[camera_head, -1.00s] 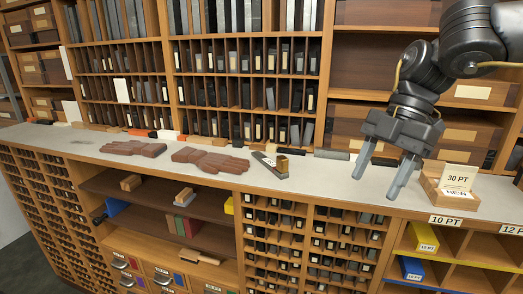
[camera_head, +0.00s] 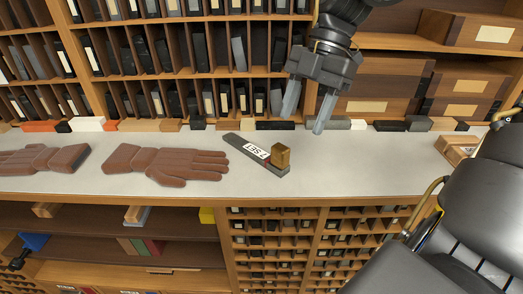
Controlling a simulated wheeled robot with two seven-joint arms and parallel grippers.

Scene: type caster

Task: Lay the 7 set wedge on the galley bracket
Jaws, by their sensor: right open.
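The 7 set wedge (camera_head: 238,143) is a flat dark grey bar with a white "7 SET" label and a brass block at its near right end. It lies slantwise on the pale counter, beside a brown glove. My right gripper (camera_head: 303,125) points down with its two grey fingers apart and empty. It is above and behind the brass block in the picture, not touching the wedge. I cannot pick out a galley bracket in this view. My left gripper is not in view.
Two brown gloves (camera_head: 170,163) lie left of the wedge on the counter (camera_head: 350,170). A row of small blocks (camera_head: 389,126) runs along its back. A wooden box (camera_head: 459,150) stands at the right. The counter right of the wedge is clear. Shelves rise behind.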

